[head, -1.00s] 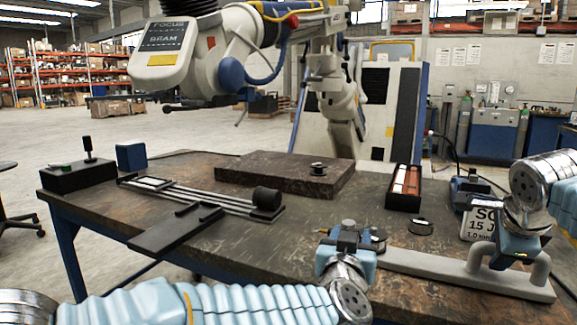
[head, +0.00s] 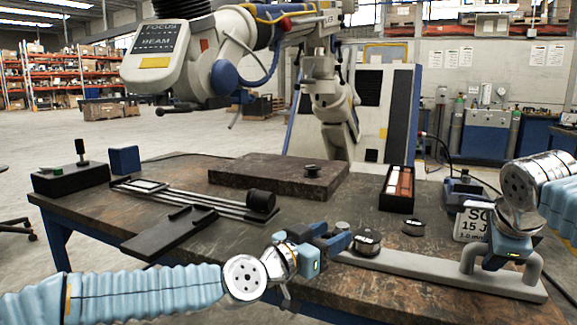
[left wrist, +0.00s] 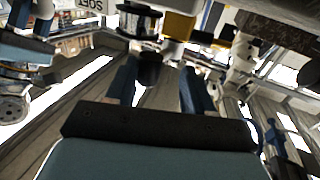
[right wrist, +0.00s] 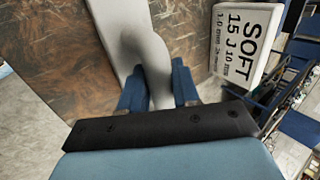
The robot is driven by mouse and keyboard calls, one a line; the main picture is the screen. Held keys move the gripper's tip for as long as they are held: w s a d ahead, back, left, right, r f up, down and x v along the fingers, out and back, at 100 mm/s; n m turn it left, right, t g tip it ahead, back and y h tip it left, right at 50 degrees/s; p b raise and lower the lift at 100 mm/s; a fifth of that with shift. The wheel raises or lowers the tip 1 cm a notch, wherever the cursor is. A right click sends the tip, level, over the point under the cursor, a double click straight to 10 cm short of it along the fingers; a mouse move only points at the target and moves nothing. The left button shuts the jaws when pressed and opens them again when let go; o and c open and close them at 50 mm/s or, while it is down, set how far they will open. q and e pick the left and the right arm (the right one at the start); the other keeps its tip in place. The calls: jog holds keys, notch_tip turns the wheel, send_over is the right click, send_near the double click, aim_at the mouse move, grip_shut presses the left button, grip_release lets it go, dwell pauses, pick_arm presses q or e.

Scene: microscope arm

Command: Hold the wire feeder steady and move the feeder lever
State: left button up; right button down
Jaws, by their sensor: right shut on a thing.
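The wire feeder (head: 430,276) is a long grey bar along the right front of the table, with a bent grey handle at its right end and a dark spool (head: 367,245) at its left end. My right gripper (head: 503,255) is shut on the handle, which runs between its fingers in the right wrist view (right wrist: 157,75). My left gripper (head: 326,240) is at the feeder's left end, fingers pointing right. A small dark knob (left wrist: 149,68), seemingly the feeder lever's, shows between its spread fingers in the left wrist view. Contact with it cannot be told.
A white sign reading SOFT (right wrist: 243,43) stands behind the handle. A black box with coloured bars (head: 398,188) and a dark slab (head: 280,178) lie farther back. A rail slide with a black plate (head: 170,232) is to the left. The big machine arm hangs above.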

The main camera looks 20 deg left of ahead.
pick_arm(q)
jog(key=shift+w+a+f+m+g+h, duration=0.1)
jog(key=shift+w+a+m+g+h, duration=0.05)
jog(key=shift+a+m+g+h, duration=0.55)
jog(key=shift+w+a+f+m+g+h, duration=0.1)
jog(key=shift+a+m+g+h, duration=0.1)
jog(key=shift+m+h, duration=0.5)
jog(key=v, duration=1.1)
jog(key=w+n, duration=0.1)
jog(key=w+a+r+n+t+y, duration=0.1)
jog(key=w, duration=0.1)
jog(key=w+a+r+n+y, duration=0.1)
jog(key=w+n, duration=0.1)
jog(key=shift+w+a+t, duration=0.15)
jog(key=shift+a+t, duration=0.05)
jog(key=shift+t, duration=0.2)
jog(key=w+r+n+t+y, duration=0.3)
jog(key=w+r+n+t, duration=0.2)
jog(key=w+r, duration=0.6)
jog(key=s+a+f+n+y, duration=0.1)
jog(key=a+y, duration=0.3)
jog(key=a, duration=0.4)
jog(key=s+a+f+n+g+y, duration=0.1)
jog(key=a+f+n+y, duration=0.1)
jog(key=a+y, duration=0.3)
jog(key=shift+a+n, duration=0.3)
jog(key=shift+a, duration=1.1)
jog(key=shift+f, duration=0.15)
